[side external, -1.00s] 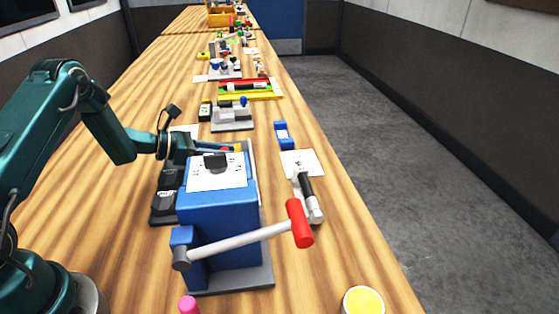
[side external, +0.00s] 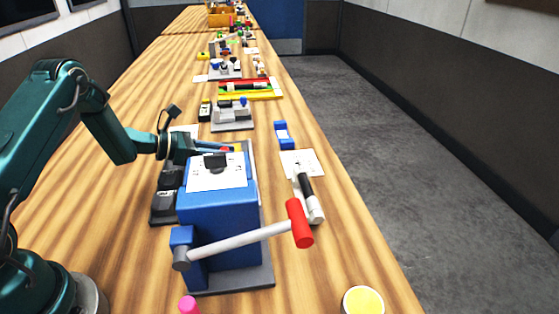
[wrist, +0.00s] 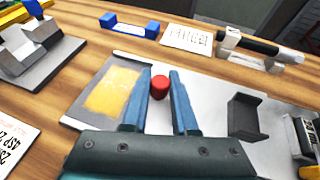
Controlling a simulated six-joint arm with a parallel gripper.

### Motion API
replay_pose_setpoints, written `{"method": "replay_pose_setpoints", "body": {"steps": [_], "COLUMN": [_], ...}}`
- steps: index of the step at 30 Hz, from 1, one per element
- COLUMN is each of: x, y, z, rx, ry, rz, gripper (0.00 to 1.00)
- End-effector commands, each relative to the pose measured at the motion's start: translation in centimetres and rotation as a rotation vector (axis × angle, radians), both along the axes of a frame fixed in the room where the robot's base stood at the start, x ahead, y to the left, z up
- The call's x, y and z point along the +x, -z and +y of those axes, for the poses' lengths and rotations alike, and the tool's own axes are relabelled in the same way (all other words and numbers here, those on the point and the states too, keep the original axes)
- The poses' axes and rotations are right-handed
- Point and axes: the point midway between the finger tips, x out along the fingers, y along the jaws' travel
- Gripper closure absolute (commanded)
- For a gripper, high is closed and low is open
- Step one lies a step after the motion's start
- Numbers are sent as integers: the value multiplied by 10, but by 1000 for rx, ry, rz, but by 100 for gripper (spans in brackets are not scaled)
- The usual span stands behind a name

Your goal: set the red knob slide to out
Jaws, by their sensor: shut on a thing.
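The red knob (wrist: 159,87) stands on a pale grey plate (wrist: 85,116) with a yellow patch (wrist: 113,91) beside it, to its left in the wrist view. My gripper (wrist: 159,78) has its two blue fingers on either side of the knob and is shut on it. In the side view my gripper (side external: 234,150) reaches in behind the blue press-like block (side external: 222,218); a little red and yellow shows at its fingertips, and the rest of the slide is mostly hidden there.
A dark grey bracket (wrist: 245,115) stands right of the knob. A blue holder (wrist: 130,24), a paper card (wrist: 187,37) and a black-handled tool (wrist: 248,42) lie beyond the plate. A red-handled lever (side external: 299,223) sticks out from the blue block. The table's right edge drops to the floor.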

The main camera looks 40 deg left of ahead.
Motion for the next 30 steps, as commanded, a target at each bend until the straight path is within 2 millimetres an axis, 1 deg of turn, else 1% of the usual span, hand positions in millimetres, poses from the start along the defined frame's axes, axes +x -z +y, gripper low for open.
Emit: {"method": "replay_pose_setpoints", "body": {"steps": [9,13,30], "x": [-1,2,46], "y": [0,0,0], "z": [-2,1,42], "rx": [-3,-4,-4], "ry": [6,7,9], "rz": [0,-3,-6], "gripper": [100,100,100]}}
